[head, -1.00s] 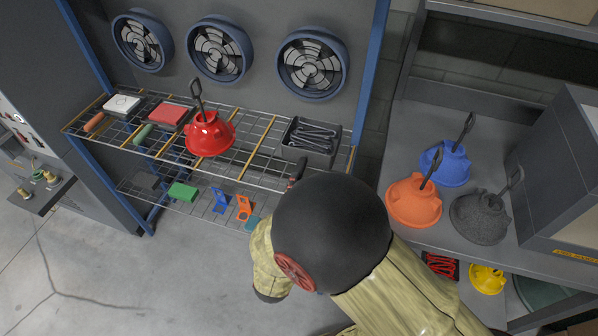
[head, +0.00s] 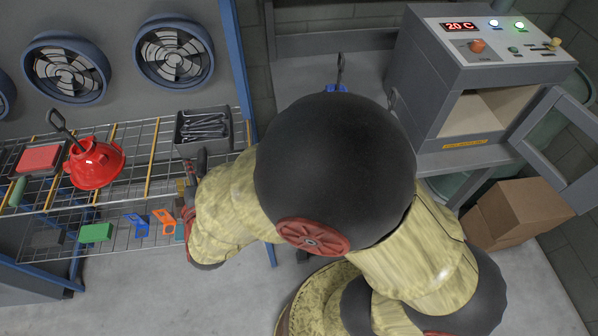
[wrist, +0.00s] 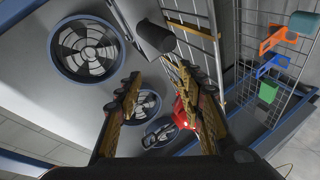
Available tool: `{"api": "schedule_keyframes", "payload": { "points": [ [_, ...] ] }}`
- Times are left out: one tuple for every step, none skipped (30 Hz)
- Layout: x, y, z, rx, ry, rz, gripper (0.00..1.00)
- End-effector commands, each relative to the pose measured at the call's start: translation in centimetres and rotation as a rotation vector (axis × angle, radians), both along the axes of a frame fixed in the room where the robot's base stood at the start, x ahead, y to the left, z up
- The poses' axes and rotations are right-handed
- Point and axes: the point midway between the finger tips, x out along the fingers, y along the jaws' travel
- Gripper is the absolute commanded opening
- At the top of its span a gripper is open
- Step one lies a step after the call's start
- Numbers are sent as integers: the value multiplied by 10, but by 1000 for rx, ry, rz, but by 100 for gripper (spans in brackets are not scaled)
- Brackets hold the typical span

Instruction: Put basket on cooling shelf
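The only basket-like thing I can make out is a dark grey open box (head: 203,132) with thin grey bent pieces in it. It stands on the right end of the upper wire shelf (head: 140,170), below the fans, which looks like the cooling shelf. A dark shape in the wrist view (wrist: 155,38) seems to be the same box. My gripper (wrist: 155,95) is open, with nothing between its fingers. In the head view my gripper is by the shelf's right end, just below the box, mostly hidden by my arm.
Green (head: 95,233), blue (head: 139,226) and orange (head: 163,223) items sit on the lower rack. An oven (head: 470,85) showing 20 C has its door (head: 560,150) open. A cardboard box (head: 520,212) is on the floor.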

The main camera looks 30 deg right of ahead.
Motion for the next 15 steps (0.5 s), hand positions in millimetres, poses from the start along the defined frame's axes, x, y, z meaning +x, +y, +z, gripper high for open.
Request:
{"api": "schedule_keyframes", "payload": {
  "points": [
    [7, -3, 18, 106, 31, 3, 38],
    [9, -2, 27, 173, 57, 10, 38],
    [10, -3, 38, 256, 95, 17, 38],
    [9, -4, 47, 315, 124, 21, 38],
    [7, -6, 56, 369, 154, 23, 38],
    [4, -10, 68, 435, 194, 24, 38],
    [-1, -14, 76, 481, 225, 21, 38],
    [-5, -19, 85, 523, 256, 17, 38],
    [-14, -27, 95, 574, 298, 4, 38],
    [-21, -34, 102, 607, 330, -8, 38],
    [-29, -42, 109, 638, 360, -23, 38],
    [-41, -53, 117, 674, 401, -51, 38],
    [-51, -63, 122, 698, 431, -75, 38],
    [-62, -73, 127, 719, 461, -105, 38],
    [-77, -89, 133, 743, 498, -151, 38]
  ]
}}
